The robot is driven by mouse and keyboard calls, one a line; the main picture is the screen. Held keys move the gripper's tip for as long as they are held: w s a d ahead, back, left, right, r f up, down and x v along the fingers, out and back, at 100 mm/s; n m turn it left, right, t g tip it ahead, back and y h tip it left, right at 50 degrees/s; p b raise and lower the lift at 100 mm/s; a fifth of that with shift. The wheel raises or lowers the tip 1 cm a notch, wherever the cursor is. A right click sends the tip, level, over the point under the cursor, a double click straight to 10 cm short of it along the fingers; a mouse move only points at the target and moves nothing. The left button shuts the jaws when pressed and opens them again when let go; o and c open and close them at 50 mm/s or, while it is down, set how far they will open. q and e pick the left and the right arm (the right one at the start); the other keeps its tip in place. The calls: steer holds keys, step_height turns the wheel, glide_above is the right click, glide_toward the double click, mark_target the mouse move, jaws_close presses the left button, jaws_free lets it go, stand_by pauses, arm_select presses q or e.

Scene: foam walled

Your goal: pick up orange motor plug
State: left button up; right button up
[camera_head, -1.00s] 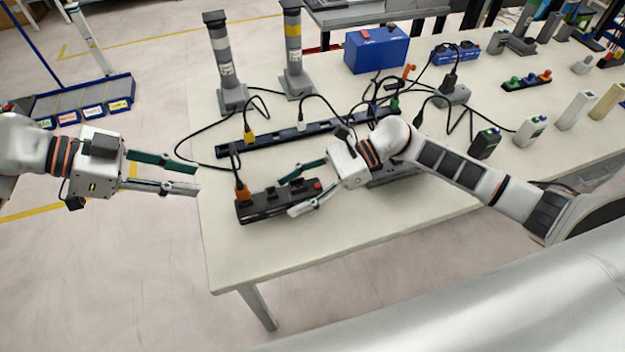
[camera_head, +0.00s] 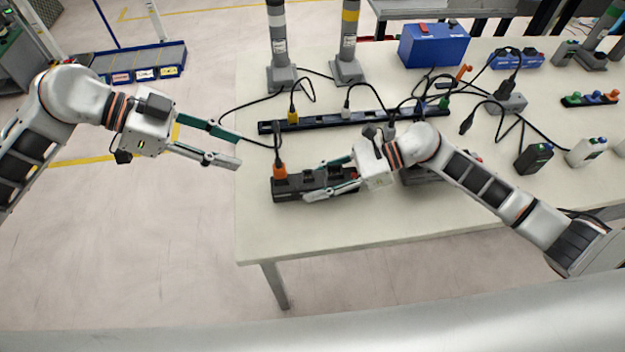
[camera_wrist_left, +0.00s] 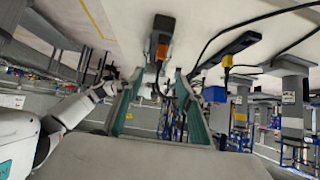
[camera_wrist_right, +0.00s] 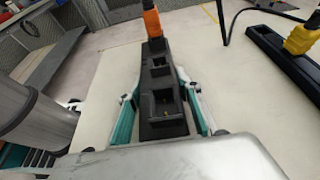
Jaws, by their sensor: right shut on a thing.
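The orange plug (camera_head: 280,171) stands upright in the left end of a black power strip (camera_head: 290,190) on the table, with a dark cable rising from it. My right gripper (camera_head: 313,181) is shut on the strip, to the right of the plug. In the right wrist view its fingers lie along both sides of the strip (camera_wrist_right: 157,90), with the orange plug (camera_wrist_right: 152,22) at the far end. My left gripper (camera_head: 239,151) is open and empty, left of the plug and apart from it. The plug (camera_wrist_left: 161,51) also shows beyond its fingers in the left wrist view.
A longer strip (camera_head: 330,120) with a yellow plug (camera_head: 293,116) lies behind. Two grey posts (camera_head: 283,75) and a blue box (camera_head: 433,45) stand farther back. Loose cables cross the table. The table's front left part (camera_head: 270,235) is clear.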

mark_target(277, 161)
arm_select(q)
steer(key=d+r+m+y, duration=0.1)
steer(key=d+m+y, duration=0.2)
steer(key=m, duration=0.3)
steer(key=d+r+m+y, duration=0.1)
steer(key=d+m+y, duration=0.2)
steer(key=m, duration=0.3)
steer(key=d+r+m+y, duration=0.1)
steer(key=d+m+y, duration=0.2)
steer(key=m+y, duration=0.1)
steer(key=shift+d+r+m+g, duration=0.2)
steer(key=shift+m+g, duration=0.1)
steer(key=shift+m, duration=0.6)
steer(key=shift+w+a, duration=0.1)
step_height(277, 161, down, 6)
steer(key=shift+f, duration=0.1)
steer(key=shift+w+f, duration=0.15)
steer(key=shift+f, duration=2.7)
jaws_close()
